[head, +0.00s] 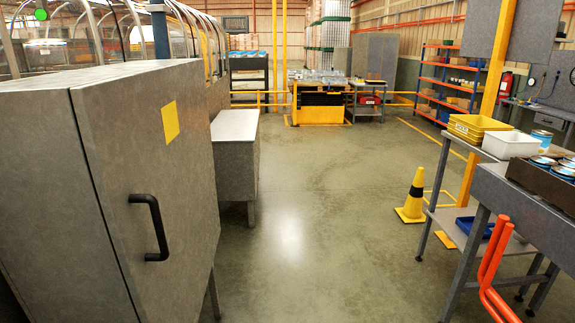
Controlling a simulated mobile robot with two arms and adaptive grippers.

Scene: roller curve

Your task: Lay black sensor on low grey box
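A low grey box (235,160) with a pale flat top and short legs stands left of centre, just behind a taller grey cabinet. Its visible top looks bare, and the cabinet hides part of it. I cannot make out a black sensor anywhere in the head view. Neither of my grippers is in view.
The tall grey cabinet (150,220) with a black handle fills the left foreground. A grey workbench (520,205) with cans stands at right, with orange bent bars (492,275) before it. A yellow-black cone (412,198) stands left of a side table. The middle floor is clear.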

